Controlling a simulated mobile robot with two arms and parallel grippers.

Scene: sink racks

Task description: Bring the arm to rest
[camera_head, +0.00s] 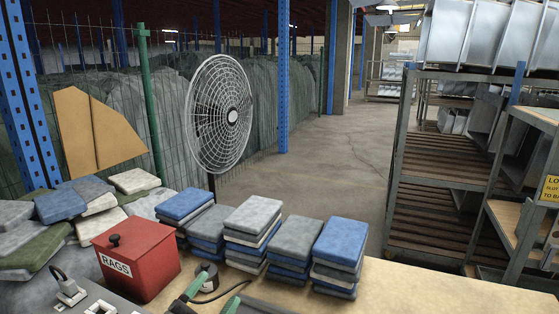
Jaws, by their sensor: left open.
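My left gripper (217,289) shows at the bottom edge, low over the front of the workbench (420,290). Its two green-tipped fingers stand apart, with nothing visible between them. The rest of it and most of my left arm are cut off by the frame. My right gripper is not in view.
A red RAGS box (138,260) stands left of my gripper, and a dark round item (207,276) with a black cord lies close by. Several folded cloth stacks (252,221) line the bench behind. The bench's right part is bare. A fan (218,115) and a rack (440,165) stand beyond.

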